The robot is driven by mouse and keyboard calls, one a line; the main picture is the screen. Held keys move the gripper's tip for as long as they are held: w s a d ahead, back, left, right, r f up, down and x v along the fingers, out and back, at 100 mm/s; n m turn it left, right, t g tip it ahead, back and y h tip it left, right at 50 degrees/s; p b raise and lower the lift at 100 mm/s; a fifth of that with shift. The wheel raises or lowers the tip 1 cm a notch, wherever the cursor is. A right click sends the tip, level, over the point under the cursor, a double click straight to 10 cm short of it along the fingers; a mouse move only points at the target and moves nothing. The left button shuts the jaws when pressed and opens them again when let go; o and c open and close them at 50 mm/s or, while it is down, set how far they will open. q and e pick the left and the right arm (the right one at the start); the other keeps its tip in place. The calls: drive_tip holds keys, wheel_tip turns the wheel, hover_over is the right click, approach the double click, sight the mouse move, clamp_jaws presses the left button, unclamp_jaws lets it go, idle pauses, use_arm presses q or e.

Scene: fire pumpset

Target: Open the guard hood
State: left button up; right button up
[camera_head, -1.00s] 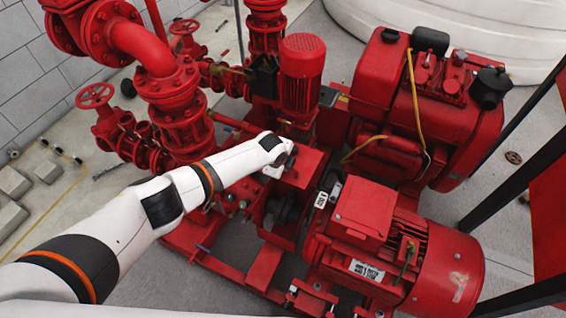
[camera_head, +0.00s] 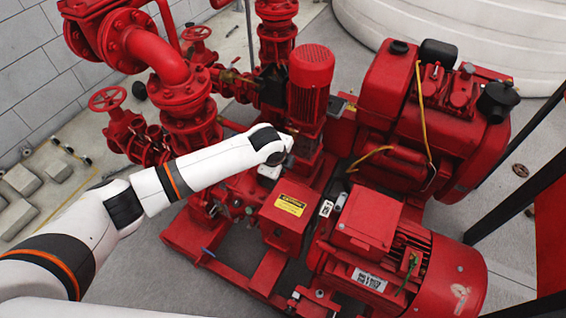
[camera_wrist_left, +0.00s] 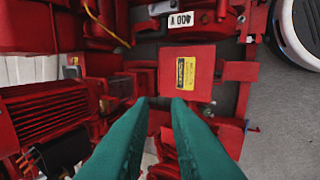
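The guard hood (camera_head: 290,208) is a red box-shaped cover with a yellow warning label, between the pump and the red electric motor. It looks lowered, with its labelled face upward and no coupling showing beneath. In the left wrist view the hood (camera_wrist_left: 187,72) lies just beyond my fingertips. My left gripper (camera_wrist_left: 160,103) has two teal fingers, spread apart with nothing between them. In the head view my left wrist is just above and behind the hood, and its fingers are hidden there. My right gripper is not in view.
The red electric motor (camera_head: 395,255) stands right of the hood. A slim vertical red motor (camera_head: 311,85) rises behind it, close to my wrist. Red pipes and valves (camera_head: 180,95) stand at left, the diesel engine (camera_head: 440,105) at back right.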

use_arm(q)
drive_tip(key=shift+f, duration=0.1)
idle(0.4)
